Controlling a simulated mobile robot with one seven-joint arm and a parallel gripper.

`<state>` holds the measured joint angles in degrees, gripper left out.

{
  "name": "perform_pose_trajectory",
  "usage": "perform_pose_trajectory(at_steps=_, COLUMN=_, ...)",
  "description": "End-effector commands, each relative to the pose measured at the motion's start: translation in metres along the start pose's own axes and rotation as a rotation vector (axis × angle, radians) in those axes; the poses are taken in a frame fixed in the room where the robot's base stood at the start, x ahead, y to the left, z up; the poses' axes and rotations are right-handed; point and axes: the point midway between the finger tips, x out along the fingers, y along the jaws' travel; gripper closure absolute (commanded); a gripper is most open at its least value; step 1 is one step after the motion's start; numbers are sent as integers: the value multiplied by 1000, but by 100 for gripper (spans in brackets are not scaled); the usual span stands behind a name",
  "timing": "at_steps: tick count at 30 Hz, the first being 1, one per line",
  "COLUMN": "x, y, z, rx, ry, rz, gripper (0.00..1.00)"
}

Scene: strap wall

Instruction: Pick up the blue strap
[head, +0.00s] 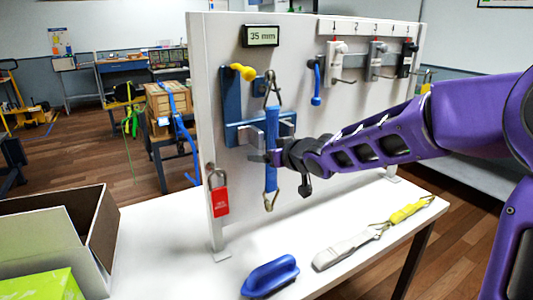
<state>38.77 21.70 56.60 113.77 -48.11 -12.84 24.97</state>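The blue strap (272,126) hangs vertically in front of the white panel, with a metal hook at its top and another at its lower end. My gripper (270,157) reaches in from the right at the strap's middle. Dark finger parts show on both sides of the strap there and hide a short piece of it. I cannot tell whether the fingers are closed on it or only around it. A yellow-and-white strap (376,234) with metal fittings lies on the white table.
The white panel (302,110) carries a blue bracket with a yellow lever, a blue-handled hook, a numbered hook rail and a red padlock (220,200). A blue brush-like object (270,275) lies on the table (165,245). An open box (103,228) stands at left.

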Motion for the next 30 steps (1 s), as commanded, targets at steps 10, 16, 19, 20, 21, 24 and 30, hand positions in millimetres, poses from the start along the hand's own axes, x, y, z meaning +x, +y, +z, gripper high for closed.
perform_pose_trajectory(at_steps=10, x=-1, y=0, z=2, rx=0, ry=0, rz=0, gripper=21)
perform_pose_trajectory(at_steps=16, x=-1, y=0, z=2, rx=0, ry=0, rz=0, gripper=52)
perform_pose_trajectory(at_steps=19, x=-1, y=0, z=2, rx=0, ry=0, rz=0, gripper=70)
perform_pose_trajectory(at_steps=20, x=-1, y=0, z=2, rx=0, ry=0, rz=0, gripper=75)
perform_pose_trajectory(at_steps=21, x=-1, y=1, z=2, rx=0, ry=0, rz=0, gripper=82)
perform_pose_trajectory(at_steps=24, x=-1, y=0, z=2, rx=0, ry=0, rz=0, gripper=100)
perform_pose_trajectory(at_steps=30, x=-1, y=0, z=1, rx=-1, ry=1, rz=0, gripper=100)
